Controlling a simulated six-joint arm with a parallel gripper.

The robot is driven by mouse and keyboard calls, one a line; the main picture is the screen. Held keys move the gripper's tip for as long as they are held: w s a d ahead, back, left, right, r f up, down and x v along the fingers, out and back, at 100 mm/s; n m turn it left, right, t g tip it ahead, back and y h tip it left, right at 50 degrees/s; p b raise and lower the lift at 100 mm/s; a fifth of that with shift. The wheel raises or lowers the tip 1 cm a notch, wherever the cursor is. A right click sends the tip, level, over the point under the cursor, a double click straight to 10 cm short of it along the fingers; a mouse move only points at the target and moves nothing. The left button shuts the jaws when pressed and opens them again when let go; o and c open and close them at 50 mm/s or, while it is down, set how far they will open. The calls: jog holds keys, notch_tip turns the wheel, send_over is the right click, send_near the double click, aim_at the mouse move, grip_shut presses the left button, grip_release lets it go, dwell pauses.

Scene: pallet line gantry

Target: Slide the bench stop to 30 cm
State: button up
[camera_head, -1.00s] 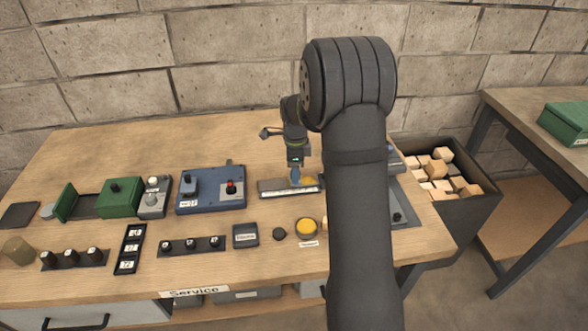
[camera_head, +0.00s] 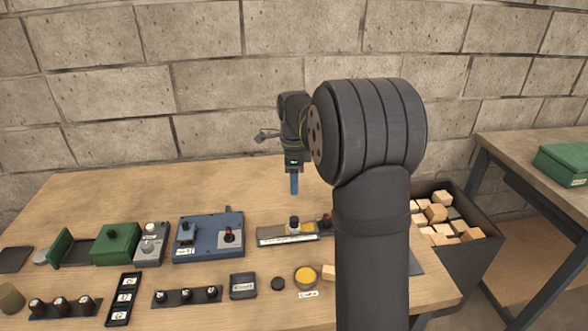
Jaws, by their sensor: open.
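The bench stop is a small block with a black knob (camera_head: 294,222) on a grey rail (camera_head: 270,234) with a pale scale strip along its front edge. It sits right of the middle of the visible rail, with a yellow patch beside it on the right. The scale marks are too small to read. My gripper (camera_head: 294,189) hangs above and behind the stop, apart from it, with its blue fingers pointing down. The fingers are seen edge-on, open and empty. My arm hides the area just right of the rail.
A blue box (camera_head: 207,243) with a red-knobbed lever stands left of the rail. A yellow button (camera_head: 305,275) and a black tray (camera_head: 243,286) lie in front. A dark bin (camera_head: 462,254) of wooden blocks stands right of the bench. Bare wood lies behind the rail.

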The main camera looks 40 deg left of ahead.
aim_at(294, 219)
jog(key=shift+r, duration=1.65)
jog(key=shift+f, duration=0.1)
notch_tip(294, 219, down, 17)
jog(key=shift+f, duration=0.1)
